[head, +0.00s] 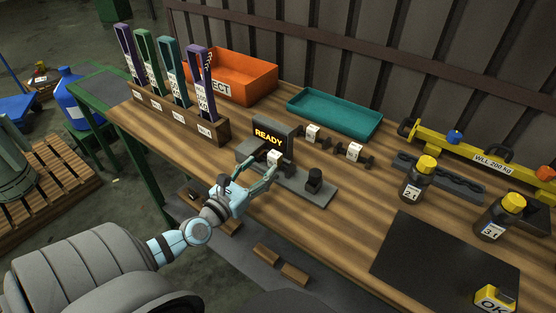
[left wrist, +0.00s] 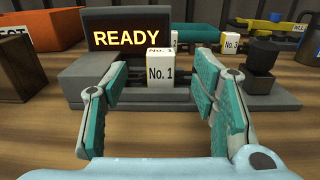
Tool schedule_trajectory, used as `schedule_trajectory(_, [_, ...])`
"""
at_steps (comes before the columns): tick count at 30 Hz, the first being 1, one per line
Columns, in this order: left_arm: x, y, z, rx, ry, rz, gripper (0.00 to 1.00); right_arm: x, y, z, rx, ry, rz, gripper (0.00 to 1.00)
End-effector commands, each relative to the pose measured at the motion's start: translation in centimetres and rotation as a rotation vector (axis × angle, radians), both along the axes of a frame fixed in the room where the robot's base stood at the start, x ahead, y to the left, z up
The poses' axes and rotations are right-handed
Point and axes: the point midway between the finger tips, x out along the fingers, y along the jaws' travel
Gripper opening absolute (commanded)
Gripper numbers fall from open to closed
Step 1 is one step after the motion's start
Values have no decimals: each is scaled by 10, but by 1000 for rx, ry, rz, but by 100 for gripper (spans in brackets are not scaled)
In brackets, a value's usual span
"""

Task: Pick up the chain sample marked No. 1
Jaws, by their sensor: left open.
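The chain sample marked No. 1 (head: 275,158) carries a white tag block, and its label faces me in the left wrist view (left wrist: 160,74). It stands at the grey test device (head: 313,199), in front of the lit READY display (head: 268,135). My left gripper (head: 261,169) is open, with its teal-padded fingers to the left and right of the tag. In the left wrist view there is a clear gap between each finger (left wrist: 162,82) and the tag. The sample's lower part and any chain links are hard to make out. My right gripper is not in view.
Two more white-tagged samples (head: 313,134) (head: 354,152) lie right of the display. A teal tray (head: 335,113) and an orange bin (head: 262,83) stand behind. A wooden rack (head: 178,120) is at left.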

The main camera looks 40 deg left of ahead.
Motion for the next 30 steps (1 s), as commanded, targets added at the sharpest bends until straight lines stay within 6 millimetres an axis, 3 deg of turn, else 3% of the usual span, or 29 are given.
schedule_trajectory(5, [21, 1, 1, 1, 0, 2, 53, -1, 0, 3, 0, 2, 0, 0])
schedule_trajectory(12, [65, -1, 3, 1, -1, -2, 53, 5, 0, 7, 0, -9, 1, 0])
schedule_trajectory(20, [72, -1, 3, 3, 2, -4, 53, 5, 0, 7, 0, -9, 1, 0])
schedule_trajectory(30, [72, -1, 3, 3, 1, -4, 0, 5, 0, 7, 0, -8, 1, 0])
